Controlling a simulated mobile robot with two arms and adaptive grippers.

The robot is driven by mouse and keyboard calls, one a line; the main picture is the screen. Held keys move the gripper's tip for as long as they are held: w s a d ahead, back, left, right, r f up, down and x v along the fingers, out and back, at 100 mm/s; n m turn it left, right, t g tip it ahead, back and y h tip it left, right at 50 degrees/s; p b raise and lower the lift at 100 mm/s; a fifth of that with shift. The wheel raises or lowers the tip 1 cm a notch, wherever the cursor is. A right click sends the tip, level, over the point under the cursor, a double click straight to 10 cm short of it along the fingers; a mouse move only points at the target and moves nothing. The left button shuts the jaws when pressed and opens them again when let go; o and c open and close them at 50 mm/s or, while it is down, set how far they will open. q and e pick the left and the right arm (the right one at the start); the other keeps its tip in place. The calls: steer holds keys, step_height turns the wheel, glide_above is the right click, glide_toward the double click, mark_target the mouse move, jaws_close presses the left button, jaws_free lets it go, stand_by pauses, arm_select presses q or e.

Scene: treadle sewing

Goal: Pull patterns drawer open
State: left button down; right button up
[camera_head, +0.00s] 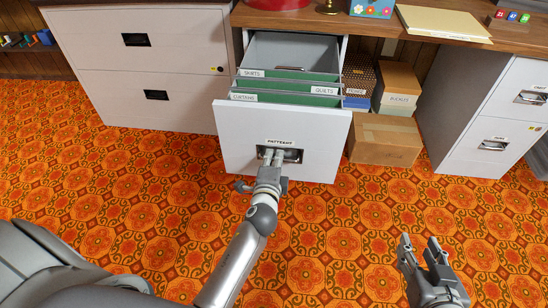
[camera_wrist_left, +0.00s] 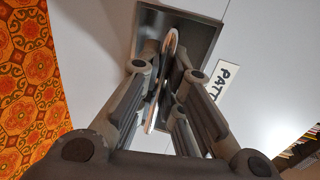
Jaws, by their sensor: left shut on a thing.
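The patterns drawer (camera_head: 238,128) is a white front labelled "PATTERNS", standing well out from its cabinet. Green file folders (camera_head: 290,101) with tabs such as "SKIRTS", "CURTAINS" and "QUILTS" show inside it. My left gripper (camera_head: 271,157) is at the recessed handle (camera_head: 292,155) in the drawer front, shut on its pull bar. In the left wrist view the fingers close around the bar (camera_wrist_left: 170,44) in the dark recess, beside the partly seen label (camera_wrist_left: 227,76). My right gripper (camera_head: 419,245) is open and empty above the carpet at the lower right.
White cabinets stand at the left (camera_head: 150,70) and right (camera_head: 495,115). Cardboard boxes, the lowest one (camera_head: 385,140) on the floor, sit just right of the open drawer. A wooden desktop (camera_head: 420,30) spans above. The orange patterned carpet (camera_head: 330,220) in front is clear.

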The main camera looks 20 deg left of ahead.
arm_select(q)
steer(key=c, duration=1.9)
jaws_free()
steer(key=shift+o, duration=0.2)
steer(key=v, duration=0.7)
steer(key=shift+s, duration=0.25)
steer(key=shift+d, duration=0.15)
